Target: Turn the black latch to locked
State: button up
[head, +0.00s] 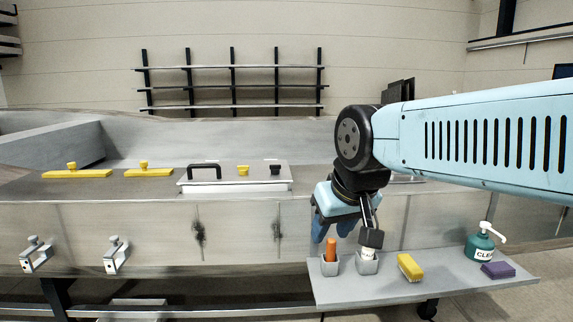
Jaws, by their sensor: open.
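The black latch (275,168) is a small dark knob at the right end of the silver lid (260,179) on the long metal float. Its exact turn is too small to tell. A yellow knob (243,170) sits left of it, and a black bar handle (204,168) is at the lid's left end. My gripper (332,230) hangs pointing down, to the right of and lower in the picture than the latch, apart from it. Its blue fingers are open, above the orange item in the shelf cup, with nothing seen between them.
A grey shelf (420,290) at front right holds an orange-topped item (331,248) and a dark-headed brush (370,240) in cups, a yellow sponge (410,267), a purple block (498,270) and a green pump bottle (481,246). Yellow bars (77,173) lie left on the float.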

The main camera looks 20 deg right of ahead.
aim_at(275, 170)
jog(key=z, duration=0.15)
jog(key=i, duration=1)
jog(key=u, duration=0.05)
